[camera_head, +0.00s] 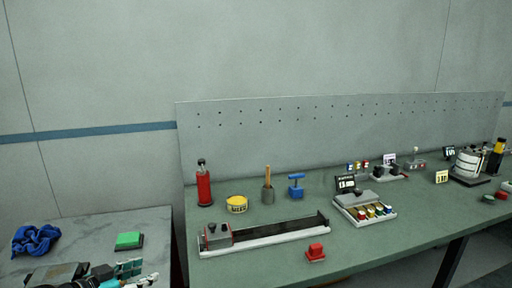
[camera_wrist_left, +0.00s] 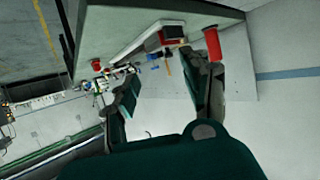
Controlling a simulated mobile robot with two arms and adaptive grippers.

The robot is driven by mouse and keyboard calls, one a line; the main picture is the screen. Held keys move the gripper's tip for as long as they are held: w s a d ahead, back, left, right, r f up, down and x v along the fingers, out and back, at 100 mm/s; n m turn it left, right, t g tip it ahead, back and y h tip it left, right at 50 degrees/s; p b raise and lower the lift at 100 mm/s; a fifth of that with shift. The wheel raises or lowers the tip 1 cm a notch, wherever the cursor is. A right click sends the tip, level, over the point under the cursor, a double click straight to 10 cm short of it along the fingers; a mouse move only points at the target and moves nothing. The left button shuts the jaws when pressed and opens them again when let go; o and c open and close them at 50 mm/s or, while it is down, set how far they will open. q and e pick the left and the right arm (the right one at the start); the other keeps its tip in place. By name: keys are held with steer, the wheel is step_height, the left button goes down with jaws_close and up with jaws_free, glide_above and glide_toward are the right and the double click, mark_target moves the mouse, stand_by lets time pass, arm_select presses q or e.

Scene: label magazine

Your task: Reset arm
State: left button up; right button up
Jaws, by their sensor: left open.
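My left gripper (camera_head: 138,274) shows at the lower left edge of the head view, partly cut off by the frame bottom, in front of the grey side table (camera_head: 85,222). In the left wrist view its two dark fingers with teal pads (camera_wrist_left: 168,92) stand wide apart, with nothing held between them. The wrist picture is strongly tilted. Beyond the fingers it shows the bench, with a red bottle (camera_wrist_left: 212,43) near one finger. My right gripper is in neither view.
A blue cloth (camera_head: 36,240) and a green pad (camera_head: 129,240) lie on the side table. The green bench (camera_head: 270,250) holds a long magazine tray (camera_head: 265,238), a red bottle (camera_head: 204,187), a yellow tin (camera_head: 236,204) and a red block (camera_head: 315,252). A pegboard (camera_head: 300,135) stands behind.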

arm_select(q)
steer(key=s+d+f+g+y, duration=0.1)
steer(key=s+d+f+g, duration=0.3)
steer(key=s+d+f, duration=0.8)
steer(key=s+a+f+n+g+y, duration=0.2)
steer(key=s+f+y, duration=0.1)
steer(key=s, duration=0.6)
steer(key=s+a+f+n+g+y, duration=0.2)
steer(key=s+a+f, duration=0.1)
steer(key=s, duration=0.6)
step_height(320, 180, down, 26)
steer(key=s+g, duration=0.2)
steer(key=s+a+f, duration=0.2)
steer(key=s+f, duration=1.3)
steer(key=s, duration=0.1)
steer(key=shift+s+a+f+m+g, duration=0.2)
steer(key=shift+f+m+g, duration=0.1)
steer(key=shift+g, duration=0.1)
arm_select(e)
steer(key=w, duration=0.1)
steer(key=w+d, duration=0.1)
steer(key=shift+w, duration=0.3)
